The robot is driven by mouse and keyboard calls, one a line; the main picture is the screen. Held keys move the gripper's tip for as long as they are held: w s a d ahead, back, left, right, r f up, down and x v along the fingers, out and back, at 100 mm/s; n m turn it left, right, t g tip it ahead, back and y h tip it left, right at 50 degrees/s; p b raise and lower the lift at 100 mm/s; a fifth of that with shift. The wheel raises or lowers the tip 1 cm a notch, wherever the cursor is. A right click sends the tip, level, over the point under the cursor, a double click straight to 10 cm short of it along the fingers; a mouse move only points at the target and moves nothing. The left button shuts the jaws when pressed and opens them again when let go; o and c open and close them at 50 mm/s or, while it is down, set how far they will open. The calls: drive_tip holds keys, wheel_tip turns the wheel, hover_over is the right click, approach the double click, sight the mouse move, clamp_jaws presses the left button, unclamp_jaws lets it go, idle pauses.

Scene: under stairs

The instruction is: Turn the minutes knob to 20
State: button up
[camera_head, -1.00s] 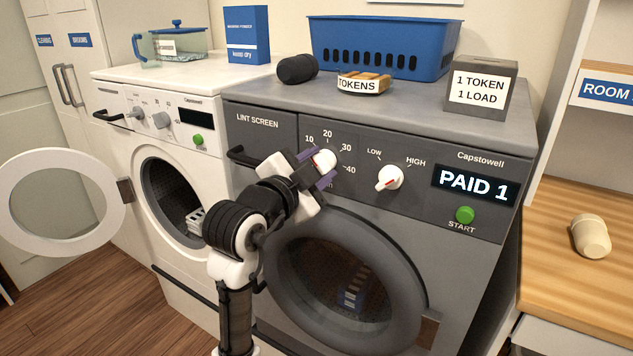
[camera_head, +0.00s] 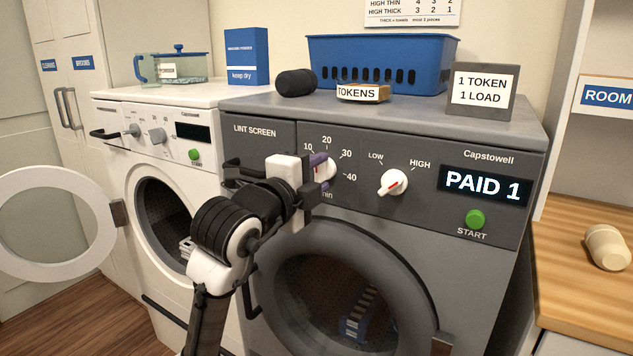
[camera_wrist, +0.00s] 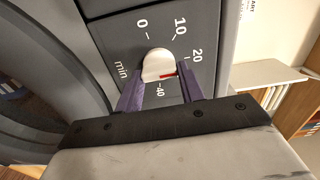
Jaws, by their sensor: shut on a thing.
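The minutes knob (camera_head: 325,170) is a white dial on the grey dryer's panel (camera_head: 262,158), with 10, 20, 30 and 40 printed around it. My gripper (camera_head: 320,173) is shut on it, with one purple finger above and one below. In the wrist view the knob (camera_wrist: 156,64) sits between the two fingers (camera_wrist: 158,88). Its red mark lies on the side between 20 and 40. The right finger covers the place where 30 would be, so the exact reading is unclear.
The heat knob (camera_head: 393,183), green START button (camera_head: 475,219) and PAID 1 display (camera_head: 484,185) are to the right. The round dryer door (camera_head: 408,270) is below. A handle (camera_head: 240,170) is close to my gripper's left. The white washer's door (camera_head: 115,232) hangs open.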

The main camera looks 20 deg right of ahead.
idle(0.3)
drive_tip(key=o, duration=1)
drive_tip(key=b+v, duration=0.1)
drive_tip(key=v, duration=1.3)
